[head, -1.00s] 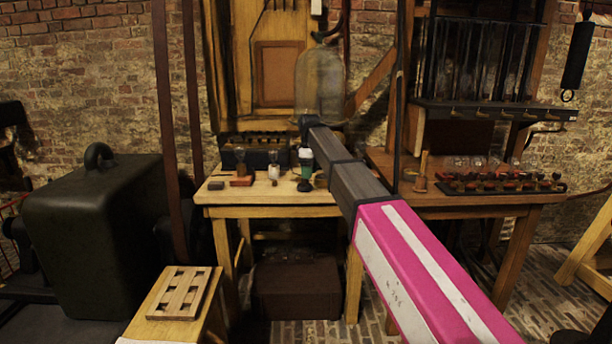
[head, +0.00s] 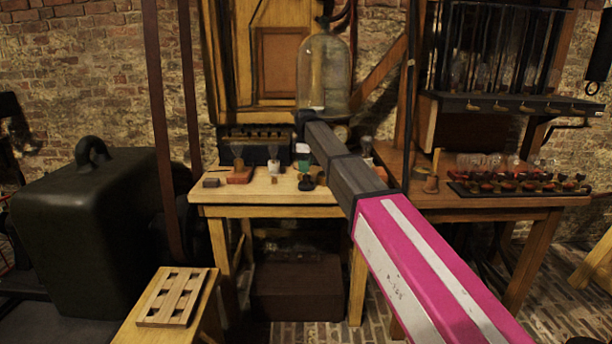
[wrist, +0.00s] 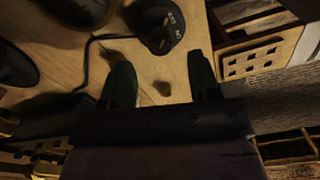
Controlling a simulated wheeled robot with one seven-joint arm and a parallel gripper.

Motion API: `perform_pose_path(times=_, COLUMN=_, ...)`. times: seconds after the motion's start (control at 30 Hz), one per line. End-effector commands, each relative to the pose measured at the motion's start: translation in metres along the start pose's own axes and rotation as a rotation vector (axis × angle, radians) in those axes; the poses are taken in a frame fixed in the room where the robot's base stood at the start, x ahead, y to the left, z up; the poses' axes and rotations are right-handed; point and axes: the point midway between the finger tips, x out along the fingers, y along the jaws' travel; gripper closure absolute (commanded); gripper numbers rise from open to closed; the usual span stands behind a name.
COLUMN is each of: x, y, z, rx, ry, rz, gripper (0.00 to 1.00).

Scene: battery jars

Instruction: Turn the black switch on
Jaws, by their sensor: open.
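The black switch (wrist: 158,26) is a round dark body with pale lettering, lying on the wooden table top in the wrist view. A dark cord runs from it to the left. My gripper (wrist: 160,62) is open, its two dark fingers spread apart. The switch lies just beyond the fingertips, roughly centred on the gap, and nothing is held. The lettering is too small to read surely, so I cannot tell the switch's setting. In the head view my pink and dark arm reaches over the wooden table (head: 262,190); its end is hard to make out among small items there.
A glass dome (head: 323,70) stands at the table's back. An orange-based item (head: 240,174) stands on the left part. A large dark case (head: 85,230) and a slatted wooden block (head: 172,297) are at the left.

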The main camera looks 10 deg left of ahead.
Motion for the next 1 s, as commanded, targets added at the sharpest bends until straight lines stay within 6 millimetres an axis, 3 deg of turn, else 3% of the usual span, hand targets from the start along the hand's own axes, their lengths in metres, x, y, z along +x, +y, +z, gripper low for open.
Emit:
perform_pose_path(times=0.1, x=0.019, y=-0.001, z=0.001, rx=0.0, ry=0.0, rz=-0.001, gripper=0.44)
perform_pose_path(times=0.3, x=0.037, y=0.0, z=0.0, rx=0.0, ry=0.0, rz=0.0, gripper=0.44)
perform_pose_path(times=0.67, x=0.041, y=0.0, z=0.0, rx=0.0, ry=0.0, rz=0.001, gripper=0.44)
perform_pose_path(times=0.83, x=0.041, y=0.0, z=0.0, rx=0.0, ry=0.0, rz=0.001, gripper=0.93)
perform_pose_path(times=1.0, x=0.041, y=0.0, z=0.0, rx=0.003, ry=0.0, rz=0.0, gripper=0.93)
